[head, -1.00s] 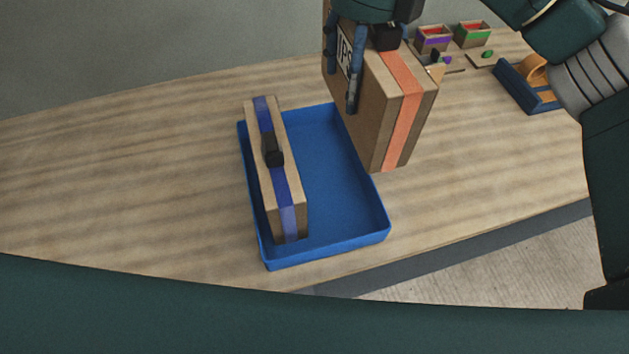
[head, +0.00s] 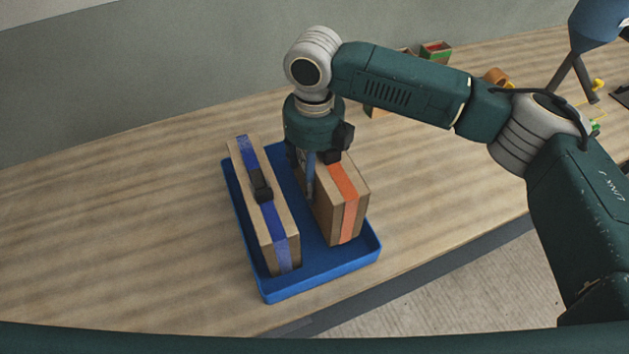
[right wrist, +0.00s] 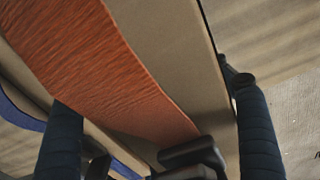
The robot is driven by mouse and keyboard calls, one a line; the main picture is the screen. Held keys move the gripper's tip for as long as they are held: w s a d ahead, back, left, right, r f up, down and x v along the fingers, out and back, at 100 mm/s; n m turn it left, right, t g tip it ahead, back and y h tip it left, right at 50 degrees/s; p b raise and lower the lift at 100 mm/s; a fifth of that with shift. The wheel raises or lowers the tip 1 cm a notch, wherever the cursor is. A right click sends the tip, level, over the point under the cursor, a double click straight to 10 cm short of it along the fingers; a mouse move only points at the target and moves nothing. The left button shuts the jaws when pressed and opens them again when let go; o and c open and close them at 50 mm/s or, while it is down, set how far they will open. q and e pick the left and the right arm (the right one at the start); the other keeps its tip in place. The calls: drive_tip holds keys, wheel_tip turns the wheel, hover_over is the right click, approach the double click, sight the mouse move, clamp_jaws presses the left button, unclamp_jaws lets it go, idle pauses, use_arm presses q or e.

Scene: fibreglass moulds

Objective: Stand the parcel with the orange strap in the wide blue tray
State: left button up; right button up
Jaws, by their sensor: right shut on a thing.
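The parcel with the orange strap (head: 344,204) is upright in the right part of the wide blue tray (head: 318,276). I cannot tell whether its bottom touches the tray floor. My right gripper (head: 322,176) is shut on this parcel from above, with a finger on its left face. In the right wrist view the orange strap (right wrist: 105,65) fills much of the picture, between the two dark fingers (right wrist: 160,135). A parcel with a blue strap (head: 266,208) stands on edge along the tray's left side, with a gap between the two parcels. My left gripper is not in view.
The wooden table (head: 110,230) is clear to the left of the tray. The table's front edge runs close to the tray.

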sight(321, 171)
wheel_tip(321, 171, down, 4)
drive_tip(key=shift+f+p, duration=0.1)
drive_tip(key=shift+p, duration=0.35)
drive_tip(key=shift+f, duration=0.15)
drive_tip(key=shift+f, duration=0.1)
drive_tip(key=o, duration=1.7)
drive_tip(key=shift+f, duration=0.1)
wheel_tip(321, 171, up, 12)
drive_tip(key=b, duration=0.3)
drive_tip(key=shift+r, duration=0.2)
